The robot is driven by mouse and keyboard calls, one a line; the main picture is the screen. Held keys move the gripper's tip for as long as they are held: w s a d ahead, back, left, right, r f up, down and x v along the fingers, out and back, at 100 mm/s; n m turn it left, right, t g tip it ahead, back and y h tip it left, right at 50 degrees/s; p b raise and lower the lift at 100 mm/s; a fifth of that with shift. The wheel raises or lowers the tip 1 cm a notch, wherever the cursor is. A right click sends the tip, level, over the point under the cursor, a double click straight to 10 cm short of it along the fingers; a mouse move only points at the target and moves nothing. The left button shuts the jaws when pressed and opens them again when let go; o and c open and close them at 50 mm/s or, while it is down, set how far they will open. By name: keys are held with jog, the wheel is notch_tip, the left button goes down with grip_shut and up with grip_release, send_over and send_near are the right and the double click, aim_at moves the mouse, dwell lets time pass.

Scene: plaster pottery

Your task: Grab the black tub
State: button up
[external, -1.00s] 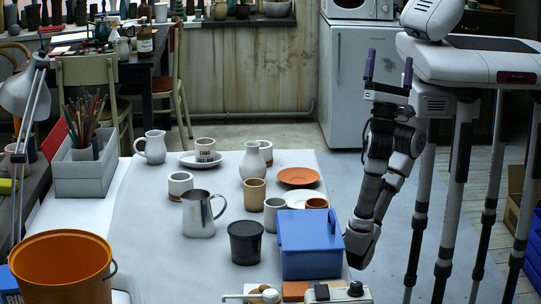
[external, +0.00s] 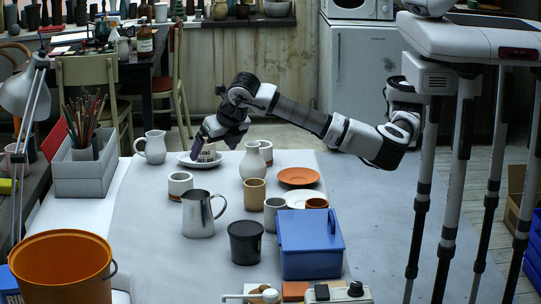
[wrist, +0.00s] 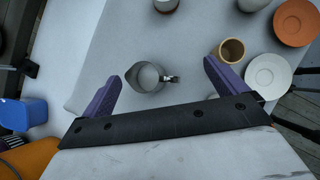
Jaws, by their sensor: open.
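The black tub (external: 245,242) stands upright near the front of the grey-white table, left of a blue box and in front of a metal pitcher. I cannot make it out in the wrist view; my gripper body covers the lower part there.
The metal pitcher (external: 203,213) and a grey cup (external: 274,214) stand behind the tub; the blue box (external: 310,246) is close at its right. An orange bucket (external: 62,268) stands front left. A tan cup (external: 254,190) and white jug (external: 252,162) stand mid-table. Table left of the tub is clear.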

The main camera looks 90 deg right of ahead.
jog(key=s+a+f+n+g+y, duration=0.2)
jog(key=a+y, duration=0.1)
jog(key=a, duration=0.4)
jog(key=n+g+y, duration=0.2)
send_over(245, 228)
jog(key=f, duration=0.1)
notch_tip(245, 228, down, 8)
jog(key=shift+d+r+p, duration=0.15)
jog(key=shift+r+p, duration=0.1)
jog(key=shift+p, duration=0.4)
jog(key=shift+s+f+p, duration=0.1)
jog(key=shift+f+p, duration=0.75)
jog(key=shift+f, duration=2.4)
jog(key=c, duration=1.1)
jog(key=shift+r, duration=0.1)
